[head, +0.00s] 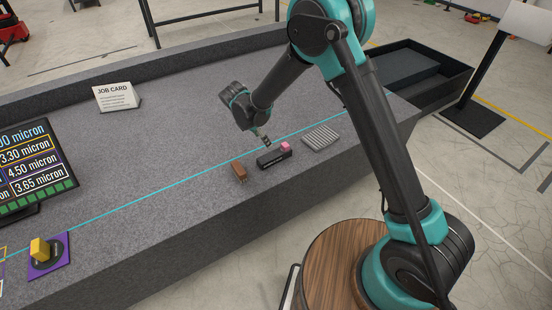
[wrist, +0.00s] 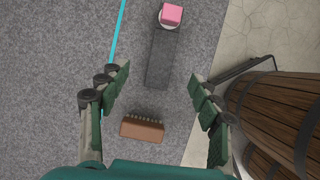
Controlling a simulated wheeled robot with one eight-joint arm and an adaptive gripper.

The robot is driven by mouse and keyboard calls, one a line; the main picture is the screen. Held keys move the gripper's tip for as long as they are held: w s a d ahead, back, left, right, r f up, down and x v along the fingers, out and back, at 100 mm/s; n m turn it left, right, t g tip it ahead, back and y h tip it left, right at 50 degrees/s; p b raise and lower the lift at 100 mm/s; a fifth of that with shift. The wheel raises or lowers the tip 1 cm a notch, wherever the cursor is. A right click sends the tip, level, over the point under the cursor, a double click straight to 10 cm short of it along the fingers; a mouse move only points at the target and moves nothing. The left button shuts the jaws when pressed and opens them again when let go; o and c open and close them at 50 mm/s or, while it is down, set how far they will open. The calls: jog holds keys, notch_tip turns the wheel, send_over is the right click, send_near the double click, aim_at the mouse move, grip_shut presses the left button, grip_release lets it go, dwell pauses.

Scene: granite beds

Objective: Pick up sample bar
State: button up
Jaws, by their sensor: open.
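A long dark bar (head: 272,160), which looks like the sample bar, lies on the granite bed with a pink block (head: 285,146) at one end. In the wrist view the bar (wrist: 162,60) runs up the picture, and the pink block (wrist: 171,15) sits on a pale round piece at its far end. My gripper (head: 266,143) is just above the bar in the head view. In the wrist view my gripper (wrist: 160,75) is open and empty, its fingers spread left and right of the bar's near end and apart from it.
A brown brush (head: 239,171) lies left of the bar, and nearer than it in the wrist view (wrist: 142,130). A ribbed grey plate (head: 321,137) lies to the right. A cyan line crosses the bed behind them. Wooden barrels (wrist: 270,110) stand past the bed's edge.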

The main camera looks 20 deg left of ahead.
aim_at(274, 154)
jog(key=x, duration=0.8)
jog(key=shift+f, duration=0.15)
jog(key=shift+d+x, duration=0.15)
jog(key=shift+x, duration=1.25)
jog(key=shift+d+x, duration=0.15)
jog(key=shift+x, duration=1.25)
jog(key=shift+s, duration=0.1)
grip_shut()
